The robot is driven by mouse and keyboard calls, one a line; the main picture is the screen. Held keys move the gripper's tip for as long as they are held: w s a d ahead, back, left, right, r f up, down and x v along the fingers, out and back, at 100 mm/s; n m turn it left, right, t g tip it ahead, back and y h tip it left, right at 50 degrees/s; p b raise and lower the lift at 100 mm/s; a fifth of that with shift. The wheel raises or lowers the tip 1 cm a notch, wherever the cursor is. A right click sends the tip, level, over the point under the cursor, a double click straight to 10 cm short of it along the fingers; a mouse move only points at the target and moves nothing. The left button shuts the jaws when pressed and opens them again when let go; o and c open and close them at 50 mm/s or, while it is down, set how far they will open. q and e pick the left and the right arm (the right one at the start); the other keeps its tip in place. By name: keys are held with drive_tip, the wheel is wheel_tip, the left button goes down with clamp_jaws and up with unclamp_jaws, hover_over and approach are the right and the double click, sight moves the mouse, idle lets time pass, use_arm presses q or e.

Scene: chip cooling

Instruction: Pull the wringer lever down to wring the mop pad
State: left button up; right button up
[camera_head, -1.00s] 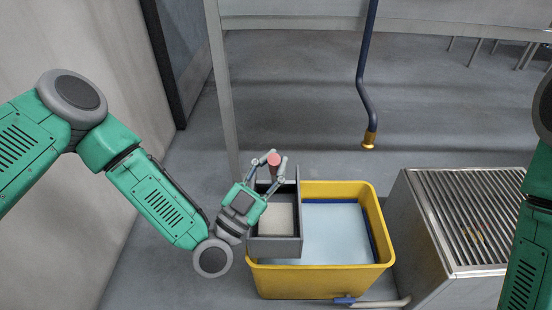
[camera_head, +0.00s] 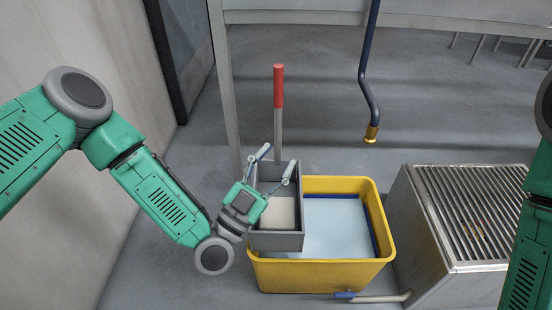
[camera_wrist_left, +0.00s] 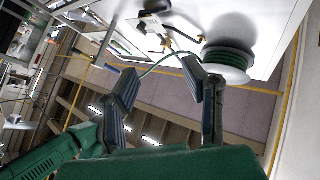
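The wringer lever (camera_head: 278,130) is a grey rod with a red grip (camera_head: 279,86). It stands upright at the back of the grey wringer box (camera_head: 277,242). An off-white pad (camera_head: 279,212), likely the mop pad, lies inside the box. The box sits on the left side of a yellow bucket (camera_head: 320,277). My left gripper (camera_head: 276,160) is over the wringer box, well below the red grip. Its fingers are spread and empty; they also show apart in the left wrist view (camera_wrist_left: 163,82). My right gripper is out of view; only part of that arm shows.
A metal grated stand (camera_head: 470,215) is on the right. A hanging blue hose with a brass nozzle (camera_head: 371,133) is behind the bucket. A wall is on the left.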

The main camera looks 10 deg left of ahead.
use_arm(q)
drive_tip(key=v, duration=1.2)
drive_tip(key=shift+w, duration=0.1)
